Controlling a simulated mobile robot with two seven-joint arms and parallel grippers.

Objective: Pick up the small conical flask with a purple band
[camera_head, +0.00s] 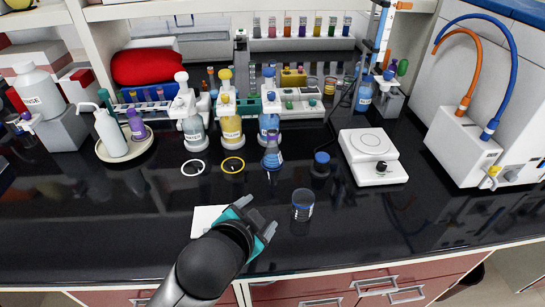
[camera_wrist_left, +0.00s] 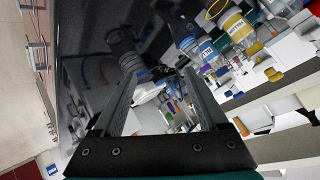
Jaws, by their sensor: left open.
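A small conical flask (camera_head: 272,157) with blue liquid and what looks like a purple band at its neck stands upright on the black bench in the head view, in front of a larger blue-liquid bottle. My left gripper (camera_head: 260,214) is open and empty above the front of the bench, nearer the front edge than the flask and apart from it. In the left wrist view its two fingers (camera_wrist_left: 160,76) are spread, with background clutter seen between them. I cannot surely pick out the flask in that view. My right gripper is not in view.
A glass beaker (camera_head: 303,206) stands just right of my left gripper. A dark blue-capped bottle (camera_head: 320,166) is right of the flask, and a white hotplate (camera_head: 372,156) further right. A yellow ring (camera_head: 232,171) lies left of the flask. The front left bench is mostly clear.

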